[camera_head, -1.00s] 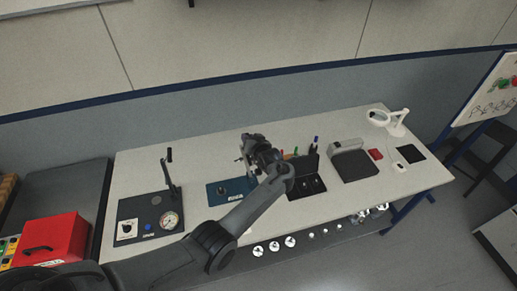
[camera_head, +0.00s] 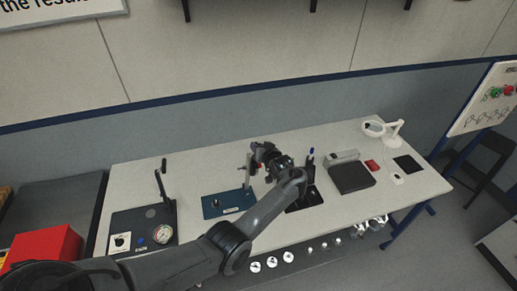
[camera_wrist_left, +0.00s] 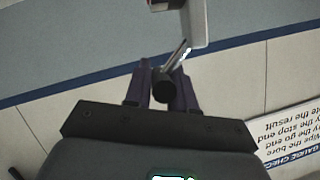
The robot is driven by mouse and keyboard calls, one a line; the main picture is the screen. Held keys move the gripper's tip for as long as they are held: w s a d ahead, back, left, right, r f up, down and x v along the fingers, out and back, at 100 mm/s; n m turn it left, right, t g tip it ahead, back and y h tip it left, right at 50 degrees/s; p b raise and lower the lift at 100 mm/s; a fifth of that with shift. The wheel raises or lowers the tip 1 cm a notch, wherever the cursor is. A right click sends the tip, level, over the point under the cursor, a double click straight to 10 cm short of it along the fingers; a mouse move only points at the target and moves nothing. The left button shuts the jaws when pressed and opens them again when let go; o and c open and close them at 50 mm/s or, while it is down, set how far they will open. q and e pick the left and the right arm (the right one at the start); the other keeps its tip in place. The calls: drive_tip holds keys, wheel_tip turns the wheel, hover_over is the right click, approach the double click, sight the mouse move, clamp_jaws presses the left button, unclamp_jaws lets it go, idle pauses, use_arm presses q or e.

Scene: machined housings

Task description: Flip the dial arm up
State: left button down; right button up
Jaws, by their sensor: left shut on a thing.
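A blue base plate (camera_head: 213,208) stands on the bench with a slim grey post (camera_head: 248,172) rising at its right rear. My left gripper (camera_head: 256,150) is beside the top of this post and hides part of what is there. In the left wrist view my left gripper (camera_wrist_left: 162,88) is shut on the dial arm, seen as a thin metal rod (camera_wrist_left: 181,52) with a black round knob (camera_wrist_left: 164,90) between the fingers. A pale grey body (camera_wrist_left: 194,22) shows beyond the rod. The dial face is not clear. My right gripper is not in view.
A dark plate (camera_head: 128,221) with a round gauge (camera_head: 162,234) and a tall black-handled lever (camera_head: 160,185) stands to the left. A black tray (camera_head: 305,200) is partly behind my arm. A grey box device (camera_head: 350,178) and white magnifier lamp (camera_head: 393,132) stand right.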

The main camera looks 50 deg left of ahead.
use_arm(q)
drive_tip(key=c, duration=1.2)
unclamp_jaws()
drive_tip(key=shift+w+d+f, duration=0.1)
drive_tip(key=shift+w+f, duration=0.05)
drive_tip(key=shift+f, duration=0.35)
drive_tip(key=shift+o, duration=0.7)
drive_tip(key=shift+r, duration=0.1)
drive_tip(key=shift+r, duration=0.15)
drive_tip(key=shift+d+r, duration=0.2)
drive_tip(key=shift+d, duration=0.35)
drive_tip(key=v, duration=0.9)
drive_tip(key=shift+s+d, duration=0.2)
drive_tip(key=shift+s, duration=0.05)
drive_tip(key=shift+r, duration=0.1)
